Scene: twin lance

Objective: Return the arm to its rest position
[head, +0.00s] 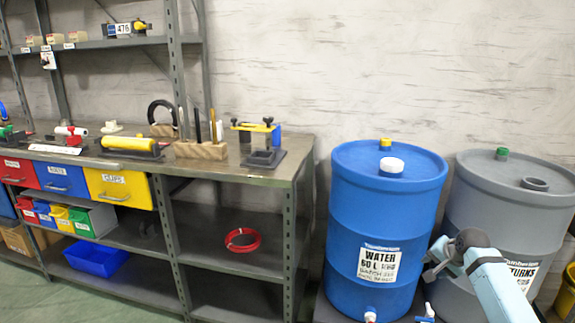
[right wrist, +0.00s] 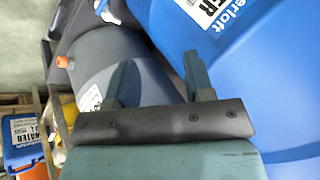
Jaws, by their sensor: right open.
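My right arm (head: 497,283) comes in from the lower right in the head view. Its gripper (head: 433,265) is in front of the gap between the blue water barrel (head: 345,215) and the grey returns barrel (head: 470,205). In the right wrist view the gripper (right wrist: 160,75) has its two fingers apart with nothing held between them. The blue barrel (right wrist: 270,70) lies close on the right there, and the grey barrel (right wrist: 115,60) is behind the fingers. Whether the gripper touches either barrel cannot be told. My left gripper is not in view.
A metal workbench (head: 240,172) with tools and coloured drawers stands left of the barrels. The blue barrel has a white cap (head: 391,165) on top and a tap (head: 370,317) low down. A yellow container (head: 567,295) is at the right edge.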

